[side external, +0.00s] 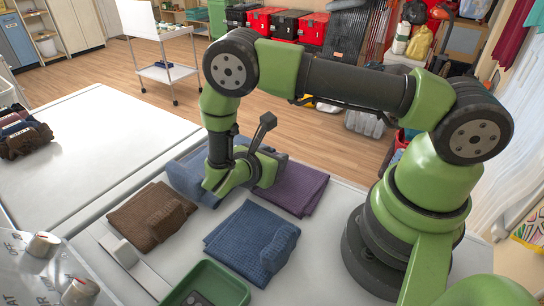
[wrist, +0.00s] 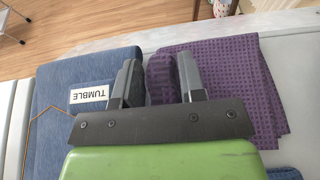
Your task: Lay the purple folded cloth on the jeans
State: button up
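The purple folded cloth (wrist: 235,75) lies flat at the right in the wrist view; it also shows right of my gripper in the side view (side external: 306,190). The blue folded jeans (wrist: 62,75) lie just left of it, with a white label reading TUMBLE; in the side view they are partly behind my wrist (side external: 184,177). My gripper (wrist: 158,62) is open and low, its fingers apart on either side of the cloth's raised left fold. The left finger is at the jeans' right edge. Contact with the cloth cannot be told.
A brown folded cloth (side external: 148,219) and a blue waffle cloth (side external: 247,240) lie on the near table, with a green tray (side external: 205,286) in front. A dark bundle (side external: 24,136) lies on the other white table (side external: 95,140), which is otherwise largely clear.

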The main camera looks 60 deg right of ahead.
jog(key=v, duration=1)
jog(key=shift+w+f, duration=0.15)
jog(key=shift+w, duration=0.05)
jog(key=s+d+r+m+g+y, duration=0.15)
jog(key=s+r+m+y, duration=0.25)
jog(key=r+m+y, duration=0.65)
jog(key=s+r+m+t+y, duration=0.5)
jog(key=s+r+m+t, duration=0.3)
jog(key=r, duration=0.6)
jog(key=s+m, duration=0.2)
jog(key=m, duration=0.1)
jog(key=shift+s, duration=0.15)
jog(key=o, duration=0.7)
jog(key=shift+s+r+m+t, duration=0.15)
jog(key=shift+m+t, duration=0.2)
jog(key=shift+c, duration=0.2)
jog(key=shift+o, duration=1.4)
